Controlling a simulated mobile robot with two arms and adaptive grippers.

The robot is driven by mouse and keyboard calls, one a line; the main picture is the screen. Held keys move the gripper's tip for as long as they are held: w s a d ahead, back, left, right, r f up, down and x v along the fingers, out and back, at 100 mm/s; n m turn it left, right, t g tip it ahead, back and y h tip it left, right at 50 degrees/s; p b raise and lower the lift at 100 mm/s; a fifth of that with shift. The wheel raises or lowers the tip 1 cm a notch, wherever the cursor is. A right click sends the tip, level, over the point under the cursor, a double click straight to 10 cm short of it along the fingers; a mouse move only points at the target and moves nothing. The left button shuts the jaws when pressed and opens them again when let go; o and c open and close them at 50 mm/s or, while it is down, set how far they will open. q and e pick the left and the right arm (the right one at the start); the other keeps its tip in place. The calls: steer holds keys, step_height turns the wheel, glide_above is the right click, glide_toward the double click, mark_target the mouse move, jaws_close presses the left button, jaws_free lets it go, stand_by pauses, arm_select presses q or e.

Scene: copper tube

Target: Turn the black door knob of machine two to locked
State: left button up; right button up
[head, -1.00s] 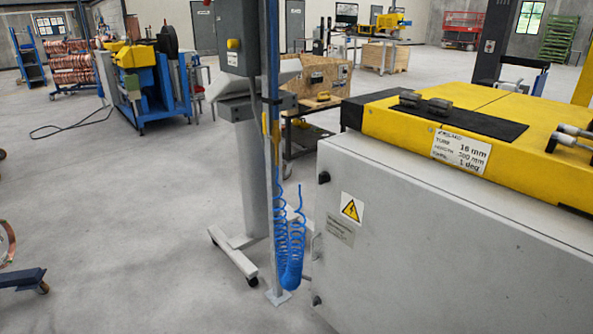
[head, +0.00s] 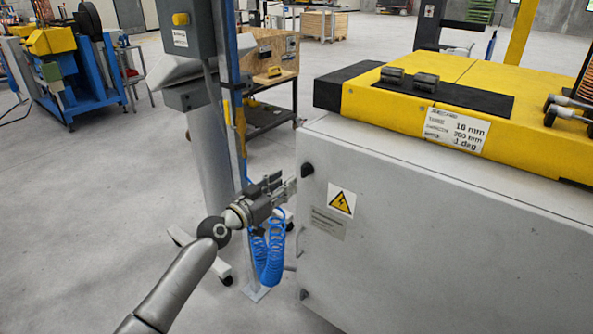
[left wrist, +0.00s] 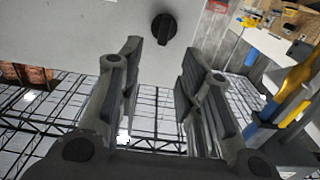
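The grey cabinet (head: 400,235) of a machine with a yellow top carries a black door knob (head: 307,169) at its upper left corner. A second black knob (head: 303,294) sits lower on the same edge. My left gripper (head: 284,186) is just left of the upper knob, fingers pointing toward the cabinet, apart from the knob. In the left wrist view one black knob (left wrist: 163,28) shows beyond and between the fingertips of my open, empty left gripper (left wrist: 160,50); its ridge looks roughly upright. My right gripper is out of view.
A wooden crate on a cart (head: 272,60) stands behind.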

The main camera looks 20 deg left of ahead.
mark_target(302, 169)
arm_select(q)
steer(key=x, duration=0.6)
steer(key=shift+w+f+b, duration=0.1)
steer(key=shift+w+b, duration=0.2)
steer(key=shift+w+d, duration=0.15)
steer(key=shift+w, duration=0.55)
steer(key=c, duration=0.6)
jaws_close()
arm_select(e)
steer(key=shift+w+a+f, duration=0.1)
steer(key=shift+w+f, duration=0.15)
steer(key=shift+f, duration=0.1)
